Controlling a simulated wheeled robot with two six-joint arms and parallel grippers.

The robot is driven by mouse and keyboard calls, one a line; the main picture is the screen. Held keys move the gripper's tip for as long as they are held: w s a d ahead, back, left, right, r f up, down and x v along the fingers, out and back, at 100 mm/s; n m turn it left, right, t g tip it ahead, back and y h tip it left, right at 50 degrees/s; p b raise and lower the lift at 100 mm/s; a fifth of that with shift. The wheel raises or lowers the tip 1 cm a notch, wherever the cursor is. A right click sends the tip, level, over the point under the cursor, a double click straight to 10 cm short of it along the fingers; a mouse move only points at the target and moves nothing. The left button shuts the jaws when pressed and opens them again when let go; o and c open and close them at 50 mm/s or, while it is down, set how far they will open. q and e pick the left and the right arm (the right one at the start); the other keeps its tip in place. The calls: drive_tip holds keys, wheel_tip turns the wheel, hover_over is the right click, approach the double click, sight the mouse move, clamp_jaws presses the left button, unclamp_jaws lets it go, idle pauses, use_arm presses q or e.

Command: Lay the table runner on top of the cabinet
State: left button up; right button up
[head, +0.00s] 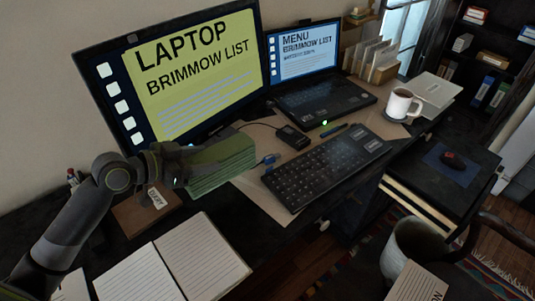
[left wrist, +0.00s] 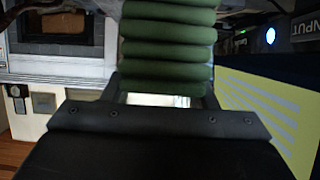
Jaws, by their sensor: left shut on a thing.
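A green folded cloth, which looks like the table runner (head: 222,162), is held in front of the large monitor, over the left part of the desk. My left gripper (head: 178,165) is shut on its left end. In the left wrist view the runner (left wrist: 168,45) fills the space between the fingers as stacked green folds. A low dark unit that may be the cabinet (head: 480,178) stands at the right, apart from the runner. A blue mat (head: 450,165) and a dark mouse (head: 453,160) lie on its top. My right gripper is not in view.
The desk holds a large monitor (head: 185,75), a laptop (head: 320,100), a black keyboard (head: 325,170), a white mug (head: 401,104) and an open notebook (head: 175,265).

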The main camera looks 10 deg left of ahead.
use_arm(q)
drive_tip(key=shift+w+a+r, duration=0.95)
drive_tip(key=shift+w+r, duration=0.05)
drive_tip(key=shift+r, duration=0.1)
wheel_tip(320, 180, down, 10)
drive_tip(key=shift+r+b, duration=0.1)
drive_tip(key=shift+b, duration=0.3)
drive_tip(key=shift+f, duration=0.25)
drive_tip(key=o, duration=1.2)
drive_tip(key=shift+r, duration=0.15)
